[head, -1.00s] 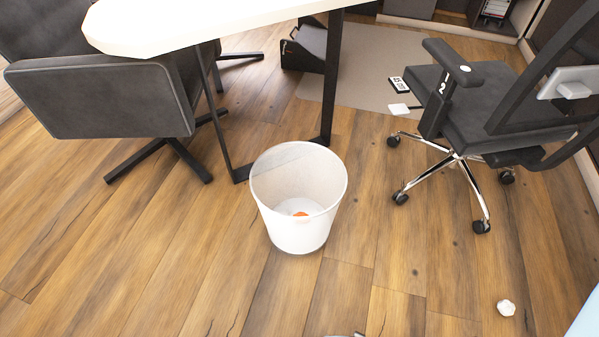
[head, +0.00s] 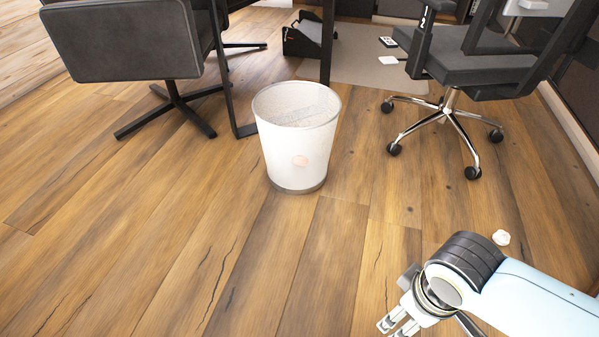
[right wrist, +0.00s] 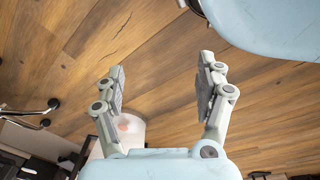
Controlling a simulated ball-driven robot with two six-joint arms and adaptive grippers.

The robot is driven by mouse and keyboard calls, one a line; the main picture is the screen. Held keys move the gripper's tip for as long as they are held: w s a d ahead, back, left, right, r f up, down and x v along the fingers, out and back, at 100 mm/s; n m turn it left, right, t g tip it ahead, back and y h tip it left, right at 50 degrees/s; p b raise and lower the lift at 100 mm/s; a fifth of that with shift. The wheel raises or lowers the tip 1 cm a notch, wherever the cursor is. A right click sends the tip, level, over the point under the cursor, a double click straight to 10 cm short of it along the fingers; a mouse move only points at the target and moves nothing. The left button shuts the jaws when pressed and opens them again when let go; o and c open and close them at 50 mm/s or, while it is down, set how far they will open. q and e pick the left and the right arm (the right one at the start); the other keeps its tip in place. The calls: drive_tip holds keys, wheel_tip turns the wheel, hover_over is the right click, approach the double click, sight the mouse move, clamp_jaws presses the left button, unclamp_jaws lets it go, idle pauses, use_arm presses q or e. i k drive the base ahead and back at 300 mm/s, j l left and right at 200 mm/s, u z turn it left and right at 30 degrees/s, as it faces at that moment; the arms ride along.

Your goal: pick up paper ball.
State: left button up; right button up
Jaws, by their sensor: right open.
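A small white crumpled paper ball (head: 501,237) lies on the wooden floor at the right of the head view, just beyond my right arm. My right gripper (head: 398,328) is at the bottom right of the head view. In the right wrist view its two fingers (right wrist: 160,85) stand wide apart with nothing between them but floor beyond. The paper ball cannot be made out in the right wrist view. My left gripper is not in view.
A white translucent waste bin (head: 296,140), with something orange showing faintly through its wall, stands mid-floor. A wheeled office chair (head: 470,75) is at right, a dark chair (head: 122,42) at left. Open floor lies in front of the bin.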

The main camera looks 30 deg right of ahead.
sight(502, 238)
drive_tip(key=z, duration=0.45)
drive_tip(key=j+z, duration=0.1)
drive_tip(key=z, duration=0.8)
drive_tip(key=k+z, duration=0.1)
drive_tip(key=z, duration=1.2)
drive_tip(key=k+j, duration=0.05)
drive_tip(key=k, duration=0.05)
